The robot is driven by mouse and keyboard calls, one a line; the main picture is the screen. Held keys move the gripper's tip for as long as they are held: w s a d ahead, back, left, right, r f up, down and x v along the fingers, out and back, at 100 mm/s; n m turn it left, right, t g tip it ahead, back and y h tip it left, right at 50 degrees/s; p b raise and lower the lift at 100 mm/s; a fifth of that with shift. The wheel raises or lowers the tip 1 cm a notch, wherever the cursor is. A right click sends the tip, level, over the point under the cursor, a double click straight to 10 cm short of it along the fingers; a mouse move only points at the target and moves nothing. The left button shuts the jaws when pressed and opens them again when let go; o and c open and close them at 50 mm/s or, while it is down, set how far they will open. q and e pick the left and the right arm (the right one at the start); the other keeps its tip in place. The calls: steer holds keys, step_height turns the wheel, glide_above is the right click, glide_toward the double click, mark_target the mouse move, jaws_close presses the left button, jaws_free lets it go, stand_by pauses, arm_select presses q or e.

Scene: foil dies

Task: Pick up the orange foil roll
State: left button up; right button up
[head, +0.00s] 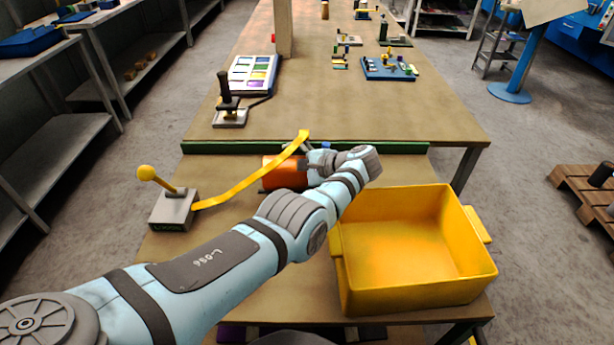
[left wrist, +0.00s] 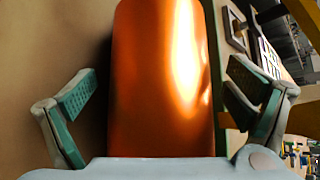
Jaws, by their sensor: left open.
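The orange foil roll (head: 283,173) lies on the near table in the head view, partly hidden behind my left arm and a yellow strip. In the left wrist view the shiny orange roll (left wrist: 160,80) fills the middle, between the spread fingers. My left gripper (head: 306,150) is at the roll, its fingers open on either side of it; the left wrist view also shows the open gripper (left wrist: 165,105). A gap shows between the left-hand finger and the roll. My right gripper is not in view.
A large yellow bin (head: 410,245) stands right of my arm. A grey box with a yellow-knobbed lever (head: 173,208) stands at the left, with a yellow strip (head: 250,178) reaching over the roll. A green rail (head: 395,148) runs along the table's back.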

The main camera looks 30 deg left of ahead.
arm_select(q)
steer(key=shift+s+r, duration=0.1)
steer(key=shift+c, duration=0.8)
steer(key=c, duration=1.6)
steer(key=shift+w, duration=0.2)
steer(key=shift+c, duration=0.9)
steer(key=shift+r, duration=0.1)
